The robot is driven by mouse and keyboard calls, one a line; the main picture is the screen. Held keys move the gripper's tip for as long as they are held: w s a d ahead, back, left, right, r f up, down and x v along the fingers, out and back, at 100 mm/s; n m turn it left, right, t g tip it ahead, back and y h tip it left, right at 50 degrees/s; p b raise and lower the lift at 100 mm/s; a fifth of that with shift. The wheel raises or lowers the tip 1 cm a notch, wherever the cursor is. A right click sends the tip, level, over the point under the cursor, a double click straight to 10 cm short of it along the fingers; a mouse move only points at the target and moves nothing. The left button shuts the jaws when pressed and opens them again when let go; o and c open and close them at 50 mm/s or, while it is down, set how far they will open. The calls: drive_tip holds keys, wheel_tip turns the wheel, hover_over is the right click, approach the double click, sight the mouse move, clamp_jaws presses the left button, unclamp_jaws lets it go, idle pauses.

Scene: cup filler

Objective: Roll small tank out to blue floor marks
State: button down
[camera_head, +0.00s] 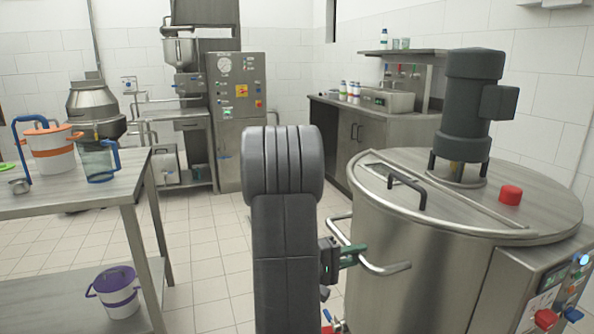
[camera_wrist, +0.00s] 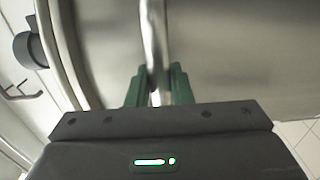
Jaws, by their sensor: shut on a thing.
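The small tank (camera_head: 400,285) is a round steel vessel at the right of the head view. Its flat lid carries a dark motor (camera_head: 472,100), a black handle (camera_head: 405,184) and a red knob (camera_head: 510,195). A steel push bar (camera_head: 388,269) sticks out from its side. My gripper (camera_head: 354,254), with green fingers, is shut on this bar. In the wrist view the bar (camera_wrist: 152,35) runs between the fingers of my gripper (camera_wrist: 158,84). I see no blue floor marks in either view.
A steel table (camera_head: 70,201) stands at the left with an orange-lidded bucket (camera_head: 50,155) and a blue-handled jug (camera_head: 98,164). A purple-rimmed bucket (camera_head: 117,293) is on its lower shelf. Pale tiled floor (camera_head: 210,250) lies open between table and tank. A filling machine (camera_head: 238,120) and counter (camera_head: 375,140) stand behind.

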drive_tip(key=b+v, duration=0.4)
drive_tip(key=v, duration=1.7)
drive_tip(key=shift+s+a, duration=0.15)
drive_tip(key=shift+a, duration=0.2)
idle(0.4)
drive_tip(key=shift+v, duration=2.1)
drive_tip(key=shift+r, duration=0.1)
drive_tip(key=shift+c, duration=1)
unclamp_jaws()
drive_tip(key=v, duration=0.9)
